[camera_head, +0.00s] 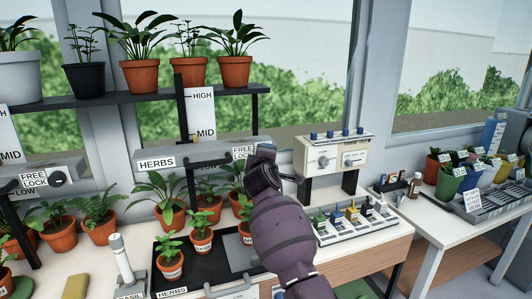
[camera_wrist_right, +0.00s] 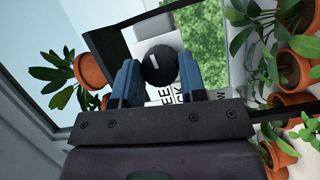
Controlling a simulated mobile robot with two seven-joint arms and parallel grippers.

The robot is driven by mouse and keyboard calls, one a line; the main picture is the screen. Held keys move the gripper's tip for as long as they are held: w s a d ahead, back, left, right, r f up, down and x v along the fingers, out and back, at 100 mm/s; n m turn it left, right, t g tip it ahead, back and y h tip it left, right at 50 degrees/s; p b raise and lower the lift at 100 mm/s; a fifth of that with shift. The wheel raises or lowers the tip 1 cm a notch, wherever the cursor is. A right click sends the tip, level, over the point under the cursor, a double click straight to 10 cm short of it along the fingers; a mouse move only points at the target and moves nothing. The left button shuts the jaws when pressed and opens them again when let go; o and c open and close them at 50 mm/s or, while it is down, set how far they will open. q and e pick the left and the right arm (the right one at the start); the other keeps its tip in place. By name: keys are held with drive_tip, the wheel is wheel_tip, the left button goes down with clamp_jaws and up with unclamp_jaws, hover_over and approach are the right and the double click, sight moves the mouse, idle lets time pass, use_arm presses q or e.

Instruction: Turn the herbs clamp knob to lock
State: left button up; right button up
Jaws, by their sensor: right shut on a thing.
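The herbs clamp (camera_head: 208,152) is a grey bar on a dark post, with a HERBS label and a FREE/LOCK label (camera_head: 243,151) at its right end. Its round black knob (camera_wrist_right: 158,62) has a white pointer line and sits between the blue fingers of my right gripper (camera_wrist_right: 159,74), which is shut on it. In the head view my right gripper (camera_head: 266,153) covers the knob at the bar's right end. Part of the FREE/LOCK lettering shows beside the fingers in the wrist view. I cannot tell which word the pointer faces. My left gripper is not in view.
Another clamp knob (camera_head: 57,179) with a FREE/LOCK label is at the left. Potted plants stand on the shelf (camera_head: 110,99) above and on the bench below. A cream control box (camera_head: 334,156) stands close to the right of my arm. A black tray (camera_head: 165,253) holds small herb pots.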

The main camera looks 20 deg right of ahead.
drive_tip(key=shift+m, duration=0.4)
drive_tip(key=o, duration=0.9)
drive_tip(key=v, duration=1)
drive_tip(key=shift+s+a+r+p, duration=0.2)
drive_tip(key=shift+s+r+p, duration=0.05)
drive_tip(key=shift+s+p, duration=0.15)
